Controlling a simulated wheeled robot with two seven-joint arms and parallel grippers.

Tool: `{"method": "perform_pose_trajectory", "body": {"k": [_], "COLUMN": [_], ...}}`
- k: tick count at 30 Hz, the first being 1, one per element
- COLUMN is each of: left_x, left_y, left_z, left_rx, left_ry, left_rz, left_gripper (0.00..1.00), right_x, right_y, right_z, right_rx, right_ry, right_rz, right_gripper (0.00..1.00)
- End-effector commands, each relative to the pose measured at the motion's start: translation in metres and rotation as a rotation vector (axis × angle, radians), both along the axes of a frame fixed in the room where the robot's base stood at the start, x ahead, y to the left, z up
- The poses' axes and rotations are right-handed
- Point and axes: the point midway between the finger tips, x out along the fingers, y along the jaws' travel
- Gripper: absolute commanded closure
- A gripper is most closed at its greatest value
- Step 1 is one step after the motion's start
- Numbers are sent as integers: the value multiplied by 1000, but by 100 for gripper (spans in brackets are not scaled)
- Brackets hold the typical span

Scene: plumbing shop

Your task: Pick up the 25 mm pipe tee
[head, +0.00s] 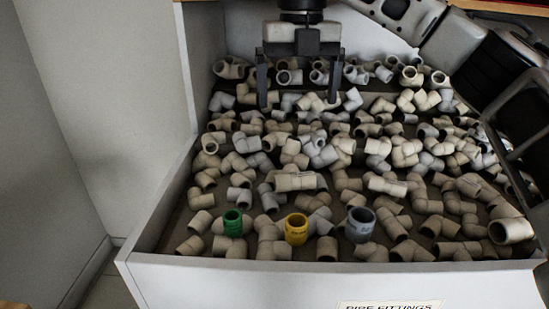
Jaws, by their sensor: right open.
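Many beige and grey pipe fittings fill an open drawer (215,268), mostly elbows lying at mixed angles. A longer beige fitting (295,181) near the middle may be a tee, but I cannot tell which piece is the 25 mm tee. My right gripper (298,102) is open and empty, its two fingers pointing down over the back part of the drawer. Its fingertips overlap the back rows in the picture, and I cannot tell whether they touch any fitting. My left gripper is not in view.
A green-collared fitting (232,222), a yellow-collared one (296,228) and a blue-grey one (360,224) stand near the drawer's front. The front wall bears a "PIPE FITTINGS" label (390,305). Side walls bound the pile. A wooden edge (490,6) runs above at the back.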

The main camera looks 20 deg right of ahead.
Motion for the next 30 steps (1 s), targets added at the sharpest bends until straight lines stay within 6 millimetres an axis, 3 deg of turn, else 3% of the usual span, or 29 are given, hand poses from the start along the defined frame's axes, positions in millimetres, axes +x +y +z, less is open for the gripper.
{"method": "perform_pose_trajectory", "body": {"k": [4,9,14,23,30], "left_x": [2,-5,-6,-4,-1], "left_y": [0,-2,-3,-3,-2], "left_z": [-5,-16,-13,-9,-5], "left_rx": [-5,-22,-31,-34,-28], "left_ry": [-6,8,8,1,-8], "left_rz": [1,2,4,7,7], "left_gripper": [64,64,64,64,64], "right_x": [0,-1,-1,-1,-1], "right_y": [0,0,0,1,2], "right_z": [-19,-57,-86,-111,-145], "right_rx": [1,1,1,1,1], "right_ry": [4,6,3,1,3], "right_rz": [2,3,2,2,1], "right_gripper": [4,4,4,4,4]}}
